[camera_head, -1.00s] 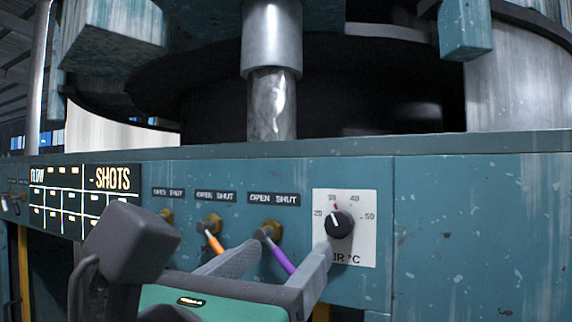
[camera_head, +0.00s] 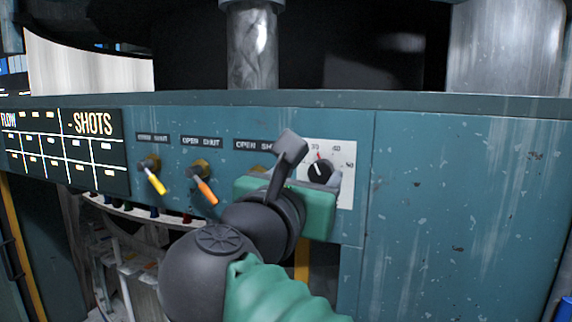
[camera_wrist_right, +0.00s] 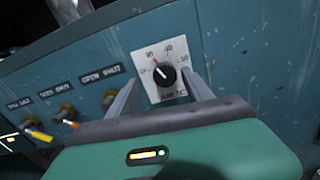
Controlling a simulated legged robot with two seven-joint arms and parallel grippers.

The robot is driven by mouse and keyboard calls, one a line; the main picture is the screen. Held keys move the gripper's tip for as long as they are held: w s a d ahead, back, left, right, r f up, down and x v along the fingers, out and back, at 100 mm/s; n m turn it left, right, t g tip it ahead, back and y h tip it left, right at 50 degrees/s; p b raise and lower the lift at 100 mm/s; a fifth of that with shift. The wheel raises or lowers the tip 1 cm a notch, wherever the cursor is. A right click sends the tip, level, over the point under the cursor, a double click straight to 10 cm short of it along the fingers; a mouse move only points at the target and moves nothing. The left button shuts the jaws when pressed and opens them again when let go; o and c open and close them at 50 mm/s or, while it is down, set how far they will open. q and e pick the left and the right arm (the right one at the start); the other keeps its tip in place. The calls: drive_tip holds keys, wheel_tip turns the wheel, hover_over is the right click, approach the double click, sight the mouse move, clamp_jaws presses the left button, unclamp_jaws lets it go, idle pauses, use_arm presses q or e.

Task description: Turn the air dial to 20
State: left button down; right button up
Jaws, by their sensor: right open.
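The air dial (camera_head: 319,171) is a round black knob on a white scale plate (camera_head: 345,190) on the teal panel. In the right wrist view the dial (camera_wrist_right: 164,75) shows whole, its white pointer tilted up and left, near the red mark by 30. My right gripper (camera_wrist_right: 161,80) is open. Its two grey fingers reach toward the plate, one to each side of the dial, with nothing held. I cannot tell whether they touch the plate. In the head view my right gripper (camera_head: 321,184) covers the lower part of the dial and plate. My left gripper is not in view.
Left of the dial are a yellow lever (camera_head: 155,181) and an orange lever (camera_head: 205,190) under OPEN SHUT labels; a third valve is mostly hidden by my gripper. A black SHOTS board (camera_head: 65,150) is farther left. The panel right of the dial is bare.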

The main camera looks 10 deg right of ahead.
drive_tip(key=shift+w+a, duration=0.15)
drive_tip(key=shift+w, duration=0.05)
drive_tip(key=shift+w+d+f, duration=0.2)
drive_tip(key=shift+w, duration=0.25)
drive_tip(key=shift+d, duration=0.2)
drive_tip(key=shift+c, duration=0.3)
drive_tip(key=shift+s+d+r, duration=0.1)
drive_tip(key=shift+s+d, duration=0.35)
drive_tip(key=c, duration=0.5)
drive_tip(key=shift+s+d+r, duration=0.1)
drive_tip(key=shift+s+d, duration=0.05)
drive_tip(key=shift+d, duration=0.05)
drive_tip(key=c, duration=0.5)
clamp_jaws()
drive_tip(key=shift+a, duration=0.1)
drive_tip(key=shift+a, duration=0.2)
drive_tip(key=shift+w+f, duration=0.2)
drive_tip(key=shift+f, duration=0.05)
